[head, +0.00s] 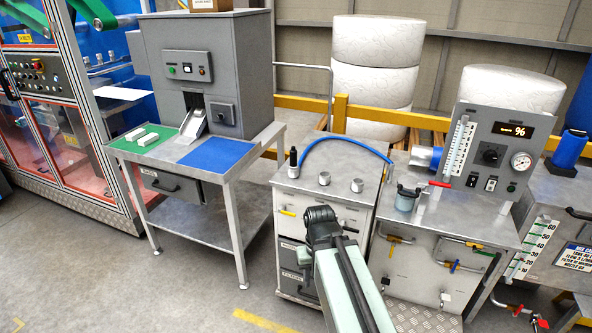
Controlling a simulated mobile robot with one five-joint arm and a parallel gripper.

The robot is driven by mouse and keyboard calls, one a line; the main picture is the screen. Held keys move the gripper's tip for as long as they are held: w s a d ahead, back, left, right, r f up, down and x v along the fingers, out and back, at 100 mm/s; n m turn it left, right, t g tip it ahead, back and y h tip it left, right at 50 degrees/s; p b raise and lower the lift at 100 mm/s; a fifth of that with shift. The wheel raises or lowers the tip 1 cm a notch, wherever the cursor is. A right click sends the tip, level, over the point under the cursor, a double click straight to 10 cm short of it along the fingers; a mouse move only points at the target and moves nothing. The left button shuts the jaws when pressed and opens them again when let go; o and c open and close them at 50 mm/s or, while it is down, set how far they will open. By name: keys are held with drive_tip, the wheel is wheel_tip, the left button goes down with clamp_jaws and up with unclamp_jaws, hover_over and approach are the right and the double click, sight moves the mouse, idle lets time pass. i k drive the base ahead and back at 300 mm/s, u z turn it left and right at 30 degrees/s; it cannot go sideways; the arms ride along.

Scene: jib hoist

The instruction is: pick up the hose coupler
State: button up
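A small black upright fitting (293,162), which looks like the hose coupler, stands at the back left of the grey cabinet top (337,200). A blue hose (345,138) arches from beside it to the right, towards the neighbouring bench. Two short metal cylinders stand on the same top, one in the middle (324,178) and one to the right (357,185). The dark end of my arm, with my gripper (319,214), shows in front of the cabinet, nearer to me than the fitting and apart from it in the picture. Its fingers cannot be made out.
A bench with a gauge panel (502,145), a small jar (407,198) and a red-handled valve (440,184) stands close on the right. A table with a blue mat (217,154) and a grey machine (205,75) is on the left. Open floor lies front left.

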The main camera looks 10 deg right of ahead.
sight(294, 165)
drive_tip(key=u, duration=0.05)
drive_tip(key=i, duration=0.7)
drive_tip(key=u, duration=0.55)
drive_tip(key=i, duration=1.05)
drive_tip(key=u, duration=0.65)
drive_tip(key=k, duration=0.9)
drive_tip(key=u, duration=0.2)
drive_tip(key=i, duration=0.9)
drive_tip(key=z, duration=0.1)
